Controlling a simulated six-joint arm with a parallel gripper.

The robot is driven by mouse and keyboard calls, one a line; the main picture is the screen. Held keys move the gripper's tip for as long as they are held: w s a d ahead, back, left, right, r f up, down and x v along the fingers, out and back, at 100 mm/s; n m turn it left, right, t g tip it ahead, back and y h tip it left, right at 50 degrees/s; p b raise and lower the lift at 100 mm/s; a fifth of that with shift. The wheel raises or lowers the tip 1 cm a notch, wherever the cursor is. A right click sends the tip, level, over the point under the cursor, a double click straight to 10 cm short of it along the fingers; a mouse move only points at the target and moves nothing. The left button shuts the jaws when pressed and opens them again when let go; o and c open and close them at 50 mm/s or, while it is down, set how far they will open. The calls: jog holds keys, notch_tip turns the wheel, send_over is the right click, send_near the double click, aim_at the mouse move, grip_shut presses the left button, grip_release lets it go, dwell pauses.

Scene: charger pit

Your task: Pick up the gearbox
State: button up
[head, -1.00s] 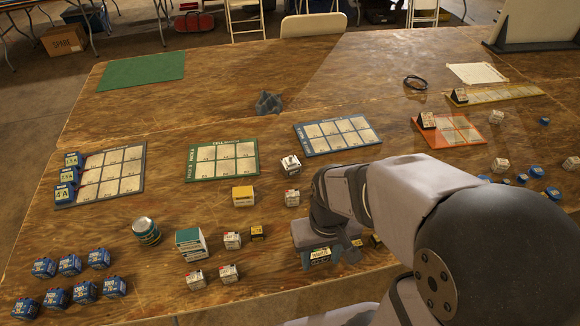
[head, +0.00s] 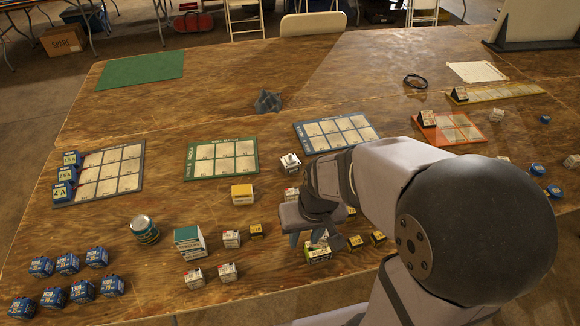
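My gripper (head: 315,240) points down over the front middle of the table, in front of my arm. Its two grey fingers look spread apart. A small yellow-and-green labelled box (head: 318,255) stands just below and in front of the fingers. A small pale shape shows between the fingers, too hidden to identify. I cannot tell which object is the gearbox. Several small white-and-red labelled boxes stand left of my gripper, one at the upper right of that group (head: 231,239). Another white boxy part (head: 290,161) stands behind my gripper.
Small yellow boxes (head: 378,238) stand close right of my gripper. Sorting mats lie behind, including a blue one (head: 310,150).

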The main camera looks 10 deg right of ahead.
jog(key=w+a+f+t+b, duration=0.3)
jog(key=w, duration=0.8)
jog(key=m+t+h+b, duration=0.6)
jog(key=t+h+b, duration=0.1)
jog(key=h+b, duration=0.1)
send_near(294, 154)
jog(key=w, duration=0.2)
jog(key=shift+w+r, duration=0.25)
jog(key=shift+w, duration=0.05)
jog(key=shift+d+f+m, duration=0.2)
jog(key=shift+d+m, duration=0.2)
jog(key=shift+d, duration=0.15)
jog(key=shift+x, duration=3.55)
jog(key=shift+d, duration=0.1)
jog(key=shift+s+f, duration=0.1)
grip_shut()
